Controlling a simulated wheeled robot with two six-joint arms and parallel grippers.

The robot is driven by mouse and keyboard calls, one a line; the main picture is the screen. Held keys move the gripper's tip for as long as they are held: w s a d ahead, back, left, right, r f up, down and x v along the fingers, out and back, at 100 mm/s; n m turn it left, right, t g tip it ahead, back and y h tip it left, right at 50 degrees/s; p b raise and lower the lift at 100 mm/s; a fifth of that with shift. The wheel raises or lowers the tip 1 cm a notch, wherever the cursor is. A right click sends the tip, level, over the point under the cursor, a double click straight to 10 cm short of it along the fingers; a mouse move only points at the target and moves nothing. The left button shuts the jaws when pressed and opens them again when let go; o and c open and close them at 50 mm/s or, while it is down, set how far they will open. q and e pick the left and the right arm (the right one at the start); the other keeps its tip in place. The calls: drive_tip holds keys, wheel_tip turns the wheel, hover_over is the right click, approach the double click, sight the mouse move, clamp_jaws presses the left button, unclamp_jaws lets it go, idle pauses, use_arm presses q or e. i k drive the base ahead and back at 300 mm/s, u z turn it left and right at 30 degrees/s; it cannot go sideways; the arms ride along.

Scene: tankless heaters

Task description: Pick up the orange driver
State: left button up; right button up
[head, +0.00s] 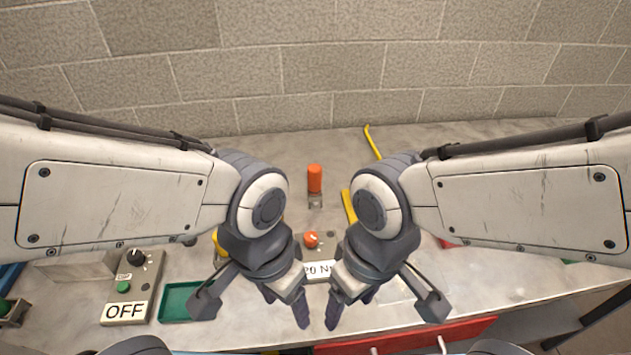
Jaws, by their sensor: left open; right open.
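The orange driver (315,179) stands upright near the middle of the bench, toward the back. It shows as an orange cylinder above a small grey base. My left gripper (254,306) hangs in front of it and to its left, with its fingers apart and nothing seen between them. My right gripper (384,312) hangs in front of it and to its right, also apart and empty. Both grippers are clear of the driver. My arms hide parts of the bench on both sides.
A control box (312,240) with an orange knob and a partly hidden label sits between my grippers. Left are a box labelled OFF (125,311) and a green tray (177,301). A yellow bar (372,142) lies behind, near the block wall. A red drawer front (405,337) is below.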

sight(314, 171)
drive_tip(key=k, duration=0.5)
drive_tip(key=z, duration=0.8)
drive_tip(key=i, duration=0.75)
drive_tip(key=u, duration=0.7)
